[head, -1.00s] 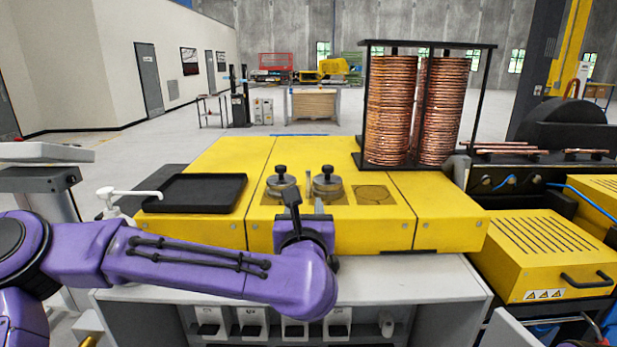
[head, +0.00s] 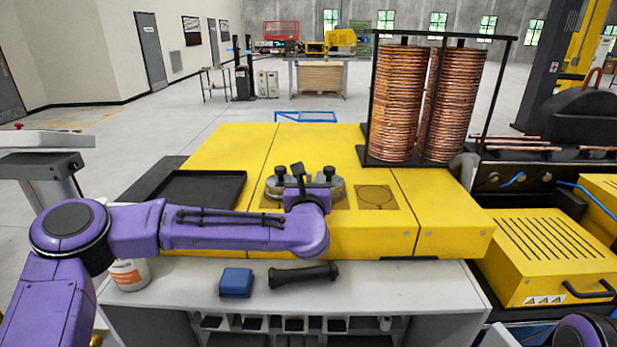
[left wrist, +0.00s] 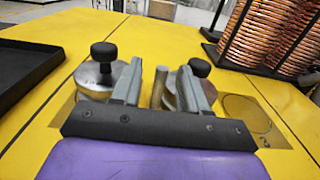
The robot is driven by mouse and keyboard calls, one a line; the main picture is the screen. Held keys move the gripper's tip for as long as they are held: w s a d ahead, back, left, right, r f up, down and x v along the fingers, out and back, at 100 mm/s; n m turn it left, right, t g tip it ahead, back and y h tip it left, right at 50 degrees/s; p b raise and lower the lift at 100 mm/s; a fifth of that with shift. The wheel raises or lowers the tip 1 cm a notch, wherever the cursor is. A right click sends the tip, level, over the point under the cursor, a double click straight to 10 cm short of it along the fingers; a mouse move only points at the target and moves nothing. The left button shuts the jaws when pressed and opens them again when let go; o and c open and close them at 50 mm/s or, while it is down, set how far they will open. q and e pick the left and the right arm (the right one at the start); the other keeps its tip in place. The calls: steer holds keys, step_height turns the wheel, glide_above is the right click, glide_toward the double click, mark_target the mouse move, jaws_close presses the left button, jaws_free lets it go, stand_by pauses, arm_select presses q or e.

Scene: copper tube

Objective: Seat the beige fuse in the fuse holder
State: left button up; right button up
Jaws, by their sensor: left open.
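A slim beige-grey upright cylinder (left wrist: 159,88), which looks like the fuse, stands between the two round metal pieces with black knobs. In the left wrist view it lies between the spread grey fingers of my left gripper (left wrist: 160,78), with gaps on both sides. In the head view my left gripper (head: 308,182) is over the yellow worktop at these metal pieces, and my wrist hides the cylinder. I cannot make out the fuse holder for certain. My right gripper is out of view; only a bit of purple arm shows at the bottom right.
The knobbed metal pieces (left wrist: 101,72) stand close beside my left fingers. A black tray (head: 200,188) lies to the left, and a copper coil rack (head: 396,105) stands behind right. A blue box (head: 236,282) and a black-handled object (head: 303,275) lie on the white ledge.

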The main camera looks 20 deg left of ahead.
arm_select(q)
steer(key=shift+d, duration=0.1)
jaws_close()
